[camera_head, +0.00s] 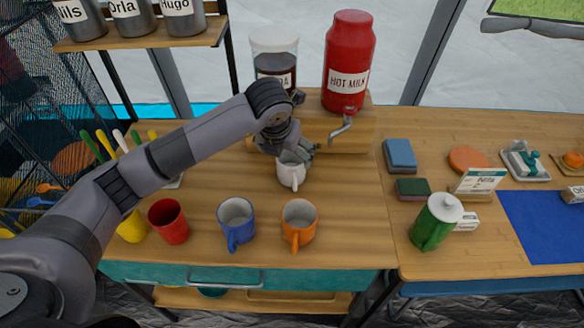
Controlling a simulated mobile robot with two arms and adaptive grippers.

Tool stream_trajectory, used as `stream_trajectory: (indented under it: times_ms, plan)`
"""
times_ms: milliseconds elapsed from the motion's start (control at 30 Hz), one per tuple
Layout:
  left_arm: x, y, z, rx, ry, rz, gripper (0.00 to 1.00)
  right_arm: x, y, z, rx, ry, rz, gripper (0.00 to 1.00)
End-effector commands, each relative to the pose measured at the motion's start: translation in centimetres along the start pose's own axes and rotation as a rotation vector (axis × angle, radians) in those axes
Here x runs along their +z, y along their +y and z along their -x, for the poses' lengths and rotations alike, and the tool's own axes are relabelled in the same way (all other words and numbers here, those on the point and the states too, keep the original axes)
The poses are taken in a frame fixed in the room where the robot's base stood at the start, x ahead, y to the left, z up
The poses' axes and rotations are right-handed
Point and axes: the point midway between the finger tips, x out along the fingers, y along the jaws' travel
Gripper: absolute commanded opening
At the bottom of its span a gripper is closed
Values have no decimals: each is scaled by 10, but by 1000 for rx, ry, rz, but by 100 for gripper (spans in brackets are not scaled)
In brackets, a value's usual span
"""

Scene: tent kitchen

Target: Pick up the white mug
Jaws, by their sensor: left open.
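The white mug (291,176) stands upright on the wooden counter, in front of the wooden block that bears the red hot milk dispenser. My left arm reaches in from the left. My left gripper (294,152) is open at the mug's top rim, with its fingers close around the upper part. The gripper hides part of the rim, and I cannot tell whether the fingers touch it. My right gripper is not in view.
A red cup (169,222), a blue mug (236,223) and an orange mug (299,224) stand along the counter's front. The red dispenser (349,60) has a spout near the gripper. A green lidded mug (435,223) stands to the right. The counter between is clear.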

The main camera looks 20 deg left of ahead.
Motion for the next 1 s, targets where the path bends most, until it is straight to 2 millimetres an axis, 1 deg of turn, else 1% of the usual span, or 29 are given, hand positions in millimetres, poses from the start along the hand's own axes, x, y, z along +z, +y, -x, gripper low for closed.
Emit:
stream_trajectory:
  times_ms: [33,100,200,267,400,500,567,833,1000]
  plan:
    - [0,0,-5,0,2,1,88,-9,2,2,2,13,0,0]
    - [0,0,-9,1,1,0,88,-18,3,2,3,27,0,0]
    - [0,-1,-14,0,2,-1,88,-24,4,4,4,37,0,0]
    - [1,-3,-20,-1,4,-1,88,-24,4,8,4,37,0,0]
    - [3,-8,-41,0,4,0,88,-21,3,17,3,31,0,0]
    - [3,-8,-55,0,2,-1,88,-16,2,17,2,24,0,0]
    - [3,-7,-60,1,2,-1,88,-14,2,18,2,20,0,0]
    - [3,-7,-62,0,0,-1,87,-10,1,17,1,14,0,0]
    - [3,-7,-62,0,0,-1,76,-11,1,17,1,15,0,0]
